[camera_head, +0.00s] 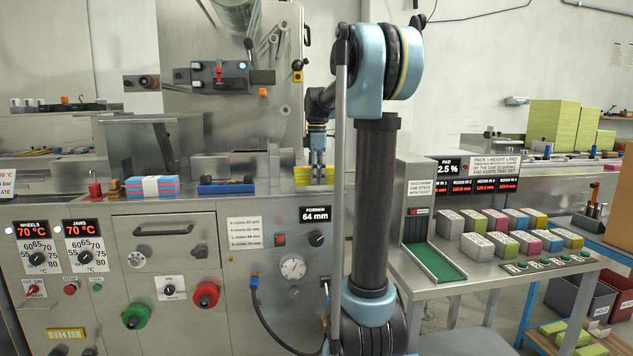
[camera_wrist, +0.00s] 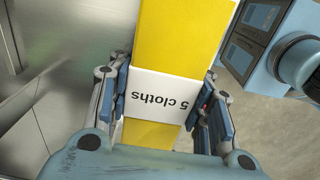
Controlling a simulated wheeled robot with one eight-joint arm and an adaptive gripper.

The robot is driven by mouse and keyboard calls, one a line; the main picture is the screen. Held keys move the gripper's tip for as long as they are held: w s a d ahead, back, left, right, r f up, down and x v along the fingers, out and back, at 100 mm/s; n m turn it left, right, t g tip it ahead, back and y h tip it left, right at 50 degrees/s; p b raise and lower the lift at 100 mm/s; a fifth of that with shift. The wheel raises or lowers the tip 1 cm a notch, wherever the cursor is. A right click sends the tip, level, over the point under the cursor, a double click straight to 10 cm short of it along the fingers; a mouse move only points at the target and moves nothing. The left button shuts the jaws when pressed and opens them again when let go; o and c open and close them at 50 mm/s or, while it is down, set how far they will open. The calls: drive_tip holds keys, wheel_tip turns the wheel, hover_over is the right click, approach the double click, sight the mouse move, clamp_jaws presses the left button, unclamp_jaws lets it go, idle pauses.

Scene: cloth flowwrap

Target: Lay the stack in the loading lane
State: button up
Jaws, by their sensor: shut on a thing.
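My gripper (camera_head: 316,170) is shut on a yellow cloth stack (camera_head: 301,178) at the right end of the steel machine's deck. In the wrist view the gripper (camera_wrist: 166,103) has one finger on each side of the stack (camera_wrist: 183,38), across its white band marked "5 cloths". The band text appears upside down. In the head view I cannot tell whether the stack touches the deck. A blue and pink stack with a white band (camera_head: 152,186) lies on the deck at left. I cannot tell for sure which part is the loading lane.
A low blue fixture (camera_head: 227,187) stands on the deck between the two stacks. At right, a bench (camera_head: 440,290) holds several coloured banded packs (camera_head: 523,241) and a green-floored chute (camera_head: 435,263). Tall green and yellow cloth piles (camera_head: 553,122) stand behind.

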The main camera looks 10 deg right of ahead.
drive_tip(key=shift+f, duration=0.7)
drive_tip(key=shift+f, duration=0.15)
drive_tip(key=o, duration=1)
wheel_tip(320, 180, up, 17)
drive_tip(key=shift+a+r, duration=0.15)
drive_tip(key=shift+r, duration=0.05)
